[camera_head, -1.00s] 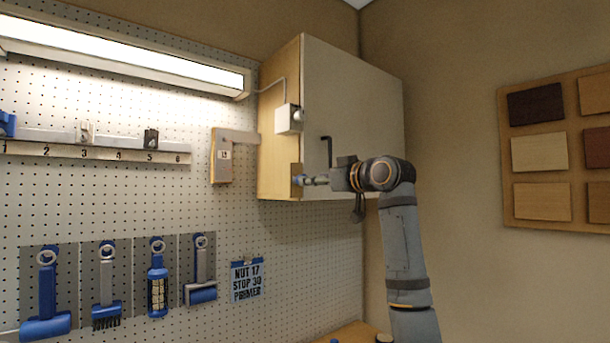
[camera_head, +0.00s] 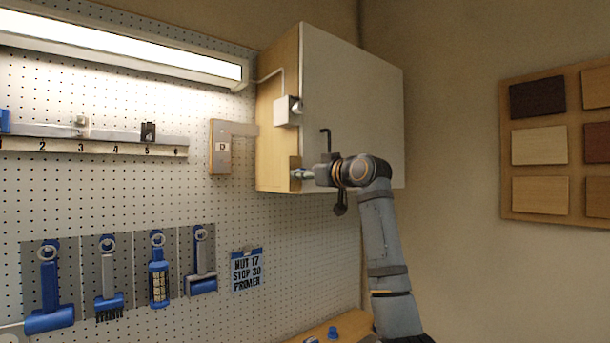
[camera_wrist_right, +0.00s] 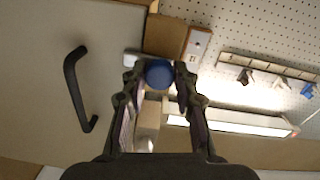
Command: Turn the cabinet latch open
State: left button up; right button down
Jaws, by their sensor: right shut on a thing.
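The cabinet (camera_head: 350,100) hangs on the wall with a pale grey door and a wooden side; the door looks closed. A black bar handle (camera_head: 326,142) is on the door and also shows in the wrist view (camera_wrist_right: 72,85). The latch's round blue knob (camera_wrist_right: 158,73) sits between my right fingertips in the wrist view. My right gripper (camera_head: 300,174) is shut on this knob at the door's lower left edge, beside a brown plate (camera_head: 295,162). In the head view the fingers mostly hide the knob. My left gripper is not in view.
A white box (camera_head: 285,111) with a cable is on the cabinet side above the latch. A lamp (camera_head: 120,50), a numbered rail (camera_head: 95,147) and hanging blue tools (camera_head: 158,275) line the pegboard to the left. Small blue items (camera_head: 333,332) lie on the bench below.

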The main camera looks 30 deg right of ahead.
jog(key=n+y+p, duration=0.1)
jog(key=n+p, duration=1.1)
jog(key=n, duration=0.6)
jog(key=shift+p, duration=0.3)
jog(key=shift+f+n, duration=0.15)
jog(key=shift+n, duration=0.15)
dwell(0.4)
jog(key=c, duration=1)
grip_release()
jog(key=shift+s, duration=0.1)
